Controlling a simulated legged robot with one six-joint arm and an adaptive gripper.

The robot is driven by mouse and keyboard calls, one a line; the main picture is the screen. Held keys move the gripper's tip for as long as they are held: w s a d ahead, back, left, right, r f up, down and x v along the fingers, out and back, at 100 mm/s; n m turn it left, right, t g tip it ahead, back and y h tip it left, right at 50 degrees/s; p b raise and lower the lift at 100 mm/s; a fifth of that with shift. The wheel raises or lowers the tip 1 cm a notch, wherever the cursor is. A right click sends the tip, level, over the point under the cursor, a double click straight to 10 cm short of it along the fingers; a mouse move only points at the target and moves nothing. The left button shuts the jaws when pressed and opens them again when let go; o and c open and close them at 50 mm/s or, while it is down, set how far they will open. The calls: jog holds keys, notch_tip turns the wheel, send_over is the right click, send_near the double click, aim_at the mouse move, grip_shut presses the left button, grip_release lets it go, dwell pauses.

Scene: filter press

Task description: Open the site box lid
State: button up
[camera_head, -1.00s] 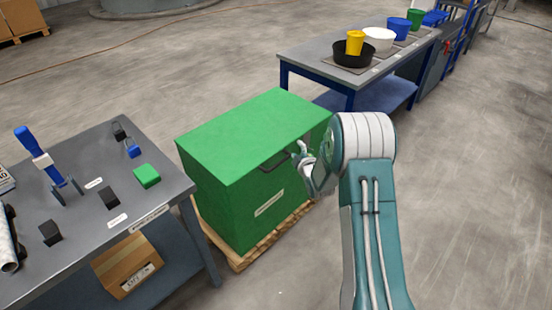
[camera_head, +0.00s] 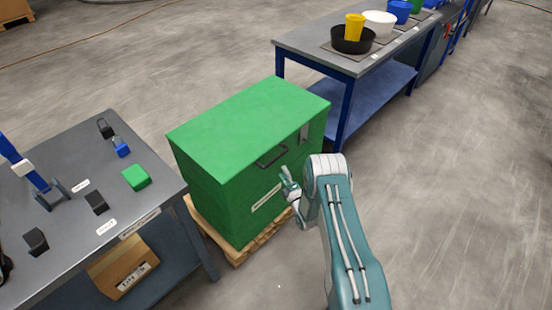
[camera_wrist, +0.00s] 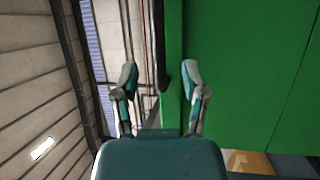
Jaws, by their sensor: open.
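The green site box (camera_head: 222,175) stands on a wooden pallet, and its flat green lid (camera_head: 248,122) is shut. A dark handle (camera_head: 272,156) is on the upper front face, with a pale label below it and a grey latch plate (camera_head: 304,133) to its right. My gripper (camera_head: 287,182) is in front of the box's front face, below and right of the handle. In the wrist view my gripper (camera_wrist: 159,82) is open and empty, its two fingers apart. The green box face (camera_wrist: 245,75) fills the right side there, with a dark bar at its edge near the right finger.
A grey table (camera_head: 70,225) with padlocks, a green block and a blue tool stands close on the left. A blue-legged bench (camera_head: 325,50) with bowls and buckets is behind right. The floor (camera_head: 450,190) on the right is clear.

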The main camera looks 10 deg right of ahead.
aim_at(276, 159)
jog(key=x, duration=0.7)
jog(key=shift+w+a, duration=0.1)
jog(key=shift+w, duration=0.1)
grip_shut()
